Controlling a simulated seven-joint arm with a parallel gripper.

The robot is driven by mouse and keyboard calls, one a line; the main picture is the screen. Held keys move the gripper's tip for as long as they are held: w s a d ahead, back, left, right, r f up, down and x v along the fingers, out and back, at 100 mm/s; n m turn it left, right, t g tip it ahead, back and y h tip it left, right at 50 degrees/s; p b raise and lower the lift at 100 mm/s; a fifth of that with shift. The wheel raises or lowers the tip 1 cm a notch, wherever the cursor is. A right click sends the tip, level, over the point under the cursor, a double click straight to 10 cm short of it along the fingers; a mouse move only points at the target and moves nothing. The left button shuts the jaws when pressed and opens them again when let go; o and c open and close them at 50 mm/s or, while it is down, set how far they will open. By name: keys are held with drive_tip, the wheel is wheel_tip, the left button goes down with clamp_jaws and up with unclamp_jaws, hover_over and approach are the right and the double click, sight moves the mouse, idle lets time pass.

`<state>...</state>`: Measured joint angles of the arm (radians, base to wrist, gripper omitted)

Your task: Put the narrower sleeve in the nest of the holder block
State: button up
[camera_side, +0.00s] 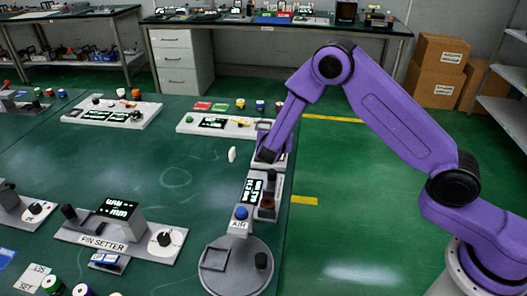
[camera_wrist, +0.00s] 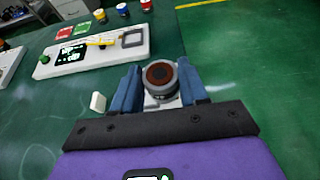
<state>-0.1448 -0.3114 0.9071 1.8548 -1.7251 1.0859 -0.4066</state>
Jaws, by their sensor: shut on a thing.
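My gripper (camera_side: 267,155) is low over the right edge of the green table. In the wrist view its two blue fingers (camera_wrist: 160,88) stand either side of a round grey sleeve-like piece (camera_wrist: 160,74) with a reddish-brown top, and are shut on it. A pale block (camera_wrist: 150,104) shows beneath that piece; I cannot tell whether they touch. In the side view the gripper hides the held piece. A dark brown round piece (camera_side: 267,203) stands on the grey unit near the AIR label. I cannot tell which sleeve is narrower, or surely identify the holder block's nest.
A white panel (camera_side: 213,124) with a display and a square frame lies just behind the gripper. A small white piece (camera_side: 232,154) stands to the left. A round grey base (camera_side: 238,277) is nearer the camera. The PIN SETTER unit (camera_side: 120,243) is front left. The middle table is clear.

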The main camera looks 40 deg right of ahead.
drive_tip(key=w+f, duration=0.7)
drive_tip(key=shift+a, duration=0.3)
drive_tip(key=shift+s+f, duration=0.1)
drive_tip(key=shift+f, duration=1.3)
drive_tip(key=shift+f, duration=0.15)
drive_tip(key=o, duration=1.1)
